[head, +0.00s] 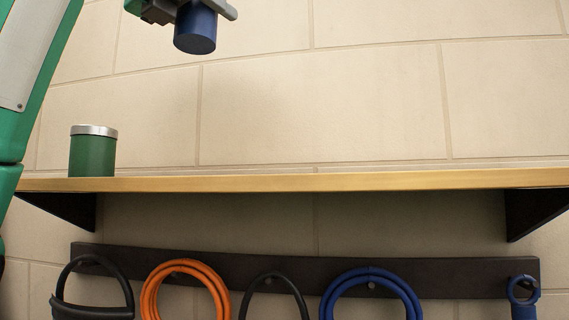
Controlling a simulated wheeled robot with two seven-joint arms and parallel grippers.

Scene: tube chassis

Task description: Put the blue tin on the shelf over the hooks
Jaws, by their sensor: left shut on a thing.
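The blue tin (195,31) is at the top of the head view, held up well above the shelf. My left gripper (193,8) is shut on the tin and partly hides its upper part. The wooden shelf (330,182) runs across the view on dark brackets, below the tin and apart from it. The hooks sit on a dark rail (450,275) under the shelf, mostly covered by what hangs there. My right gripper is not in view.
A green tin (92,155) with a silver lid stands near the shelf's left end. The shelf is bare from there to its right end. Black, orange (185,265) and blue (370,275) coils hang from the rail, with a blue-handled item (523,300) at the right.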

